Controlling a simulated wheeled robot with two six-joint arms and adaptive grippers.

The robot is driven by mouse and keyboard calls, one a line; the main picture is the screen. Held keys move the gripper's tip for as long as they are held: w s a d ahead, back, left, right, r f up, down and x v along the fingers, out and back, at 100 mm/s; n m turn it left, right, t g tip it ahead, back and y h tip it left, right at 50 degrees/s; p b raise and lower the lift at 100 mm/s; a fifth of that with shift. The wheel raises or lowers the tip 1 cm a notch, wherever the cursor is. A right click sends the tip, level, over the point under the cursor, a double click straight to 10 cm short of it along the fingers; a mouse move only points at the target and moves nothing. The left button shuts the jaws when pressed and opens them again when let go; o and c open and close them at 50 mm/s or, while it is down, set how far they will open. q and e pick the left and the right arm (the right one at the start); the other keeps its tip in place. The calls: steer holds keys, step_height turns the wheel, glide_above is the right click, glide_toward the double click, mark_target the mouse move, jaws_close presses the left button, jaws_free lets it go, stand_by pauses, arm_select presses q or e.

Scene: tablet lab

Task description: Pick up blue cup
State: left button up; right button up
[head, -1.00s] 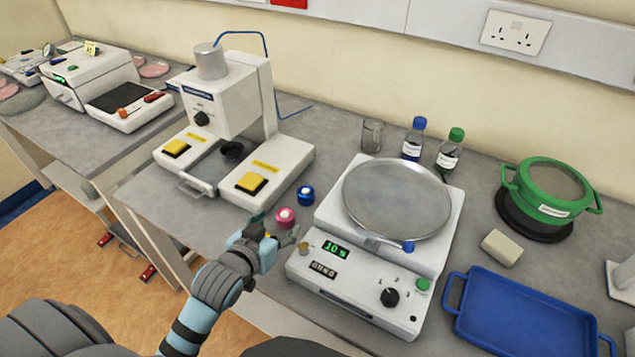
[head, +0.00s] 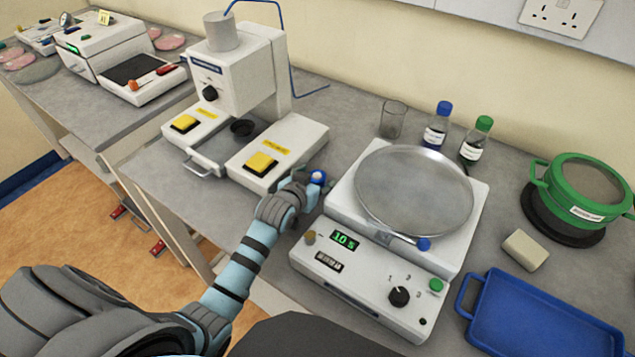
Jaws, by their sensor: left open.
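The small blue cup (head: 319,179) stands on the grey bench between the white press machine and the white scale-like machine. It has a pale round centre on top. My left gripper (head: 311,183) is open right at the cup, and its fingers partly cover the cup's left and near sides. I cannot tell whether the fingers touch it. The pink cup is not visible now; my gripper and wrist cover that area. My right gripper is not in view.
The press machine (head: 293,137) with yellow buttons is close on the left. The machine with a round metal plate (head: 415,190) is close on the right. A glass beaker (head: 392,119), two capped bottles, a green pot (head: 583,190) and a blue tray (head: 545,318) stand farther right.

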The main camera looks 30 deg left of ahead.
arm_select(q)
steer(key=shift+s, duration=0.1)
steer(key=shift+r, duration=0.1)
steer(key=shift+c, duration=1.4)
steer(key=c, duration=1)
